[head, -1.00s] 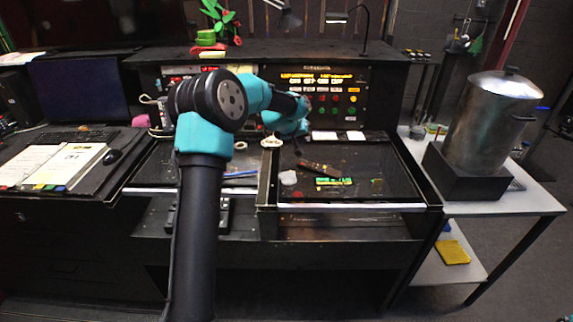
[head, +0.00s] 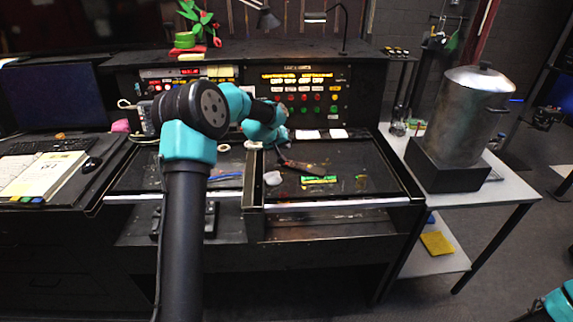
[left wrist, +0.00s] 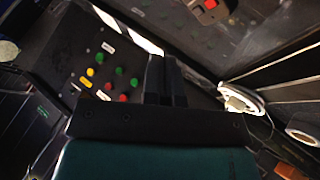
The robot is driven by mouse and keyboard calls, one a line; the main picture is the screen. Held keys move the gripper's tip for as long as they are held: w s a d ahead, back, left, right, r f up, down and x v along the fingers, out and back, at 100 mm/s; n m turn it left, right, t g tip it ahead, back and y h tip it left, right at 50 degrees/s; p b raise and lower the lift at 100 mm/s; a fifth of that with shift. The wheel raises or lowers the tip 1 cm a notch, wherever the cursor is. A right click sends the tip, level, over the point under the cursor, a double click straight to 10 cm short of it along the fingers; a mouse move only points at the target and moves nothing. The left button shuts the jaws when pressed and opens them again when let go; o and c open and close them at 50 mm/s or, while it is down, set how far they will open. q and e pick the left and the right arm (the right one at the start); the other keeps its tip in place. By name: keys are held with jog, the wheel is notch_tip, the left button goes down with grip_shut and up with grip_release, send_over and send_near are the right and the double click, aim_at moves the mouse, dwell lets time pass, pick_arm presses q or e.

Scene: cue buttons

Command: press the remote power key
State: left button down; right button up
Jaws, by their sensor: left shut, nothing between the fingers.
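I cannot surely pick out the remote or its power key. A dark, slim object (head: 303,166) lies on the black desk top (head: 340,187) in the head view; I cannot tell whether it is the remote. My left gripper (head: 281,157) is low over the desk, close to the left end of that object; contact is unclear. In the left wrist view the left fingers (left wrist: 165,80) are together and empty. Beyond them is a dark panel with coloured buttons (left wrist: 105,72). My right gripper is out of view; only a teal part of that arm shows at the bottom right.
A lit control panel (head: 303,92) stands behind the desk. A green-yellow strip (head: 319,180) and a white lump (head: 273,178) lie nearby. A metal pot (head: 465,115) stands on the side table at right. A white cable coil (left wrist: 242,99) shows in the wrist view.

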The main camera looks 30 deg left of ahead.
aim_at(285, 164)
pick_arm(q)
jog(key=shift+f, duration=2.45)
jog(key=shift+f, duration=0.2)
jog(key=shift+f, duration=0.2)
jog(key=shift+f, duration=0.25)
dwell(0.7)
jog(key=shift+r, duration=0.65)
jog(key=shift+r, duration=2.55)
